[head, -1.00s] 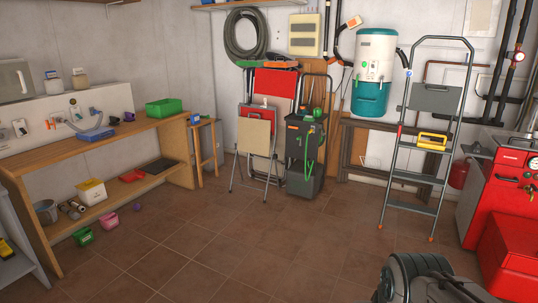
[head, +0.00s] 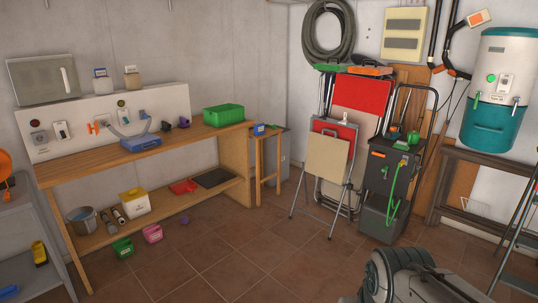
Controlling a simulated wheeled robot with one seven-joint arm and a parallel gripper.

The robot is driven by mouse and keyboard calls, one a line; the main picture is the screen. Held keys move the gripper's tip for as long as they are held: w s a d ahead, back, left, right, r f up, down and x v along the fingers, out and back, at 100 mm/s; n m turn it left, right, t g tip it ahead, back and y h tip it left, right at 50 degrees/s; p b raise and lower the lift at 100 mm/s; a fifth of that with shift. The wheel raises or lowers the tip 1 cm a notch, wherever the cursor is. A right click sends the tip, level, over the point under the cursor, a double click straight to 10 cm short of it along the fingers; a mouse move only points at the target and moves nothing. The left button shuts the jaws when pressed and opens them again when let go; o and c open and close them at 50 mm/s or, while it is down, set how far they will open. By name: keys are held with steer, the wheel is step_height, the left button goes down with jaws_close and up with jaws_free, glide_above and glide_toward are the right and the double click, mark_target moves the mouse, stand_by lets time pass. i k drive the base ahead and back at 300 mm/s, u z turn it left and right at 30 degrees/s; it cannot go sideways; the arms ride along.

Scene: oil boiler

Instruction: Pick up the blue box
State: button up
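A low blue box-like thing (head: 128,143) lies on the top of the wooden workbench (head: 195,136), with a grey curved piece over it. A smaller blue object (head: 259,129) stands on the small wooden stool (head: 267,137) at the right end of the bench. I cannot tell which one the task means. My grey arm shows at the bottom right, far from both. My gripper's fingers do not show, so its state is hidden.
A green crate (head: 224,115) stands on the bench. A green pot (head: 122,248) and a pink pot (head: 152,233) are on the floor before it. Folded chairs (head: 330,160) and a dark cart (head: 388,170) stand at the back wall. The tiled floor (head: 230,265) between is open.

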mark_target(259, 127)
steer(key=u, duration=0.3)
steer(key=i, duration=4.1)
steer(key=z, duration=0.25)
steer(key=i, duration=1.6)
steer(key=z, duration=0.2)
